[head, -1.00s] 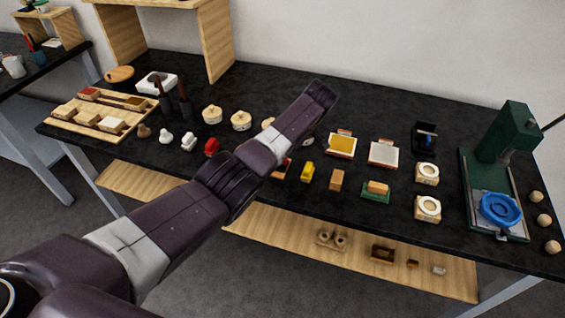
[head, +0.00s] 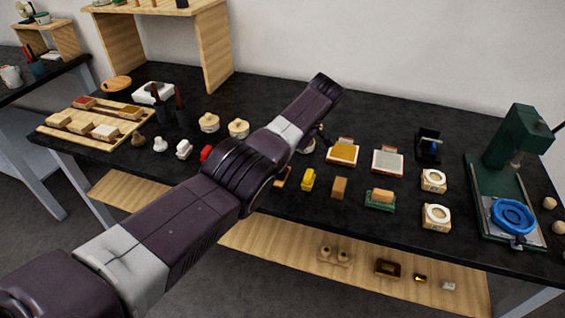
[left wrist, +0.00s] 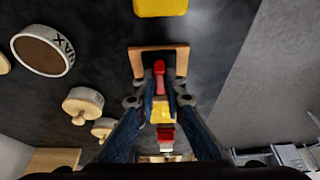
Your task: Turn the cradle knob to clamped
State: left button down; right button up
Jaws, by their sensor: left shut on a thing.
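In the left wrist view a small red knob (left wrist: 159,76) stands at a brown wooden cradle (left wrist: 140,60). My left gripper (left wrist: 160,94) has its two blue fingers close on either side of the red knob and is shut on it. I cannot read the knob's setting. In the head view part of the wooden cradle (head: 284,180) shows at the right side of my left arm. The arm hides the rest of it, the knob and the fingertips. My right gripper is not in view.
A yellow block (head: 308,179) stands just right of the cradle; it also tops the left wrist view (left wrist: 160,7). Right of it are a wooden block (head: 340,187) and a green-based block (head: 380,200). A green press (head: 506,145) stands far right.

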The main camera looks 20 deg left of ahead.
pick_arm(q)
jog(key=c, duration=2)
grip_release()
jog(key=shift+r, duration=0.1)
jog(key=v, duration=1.2)
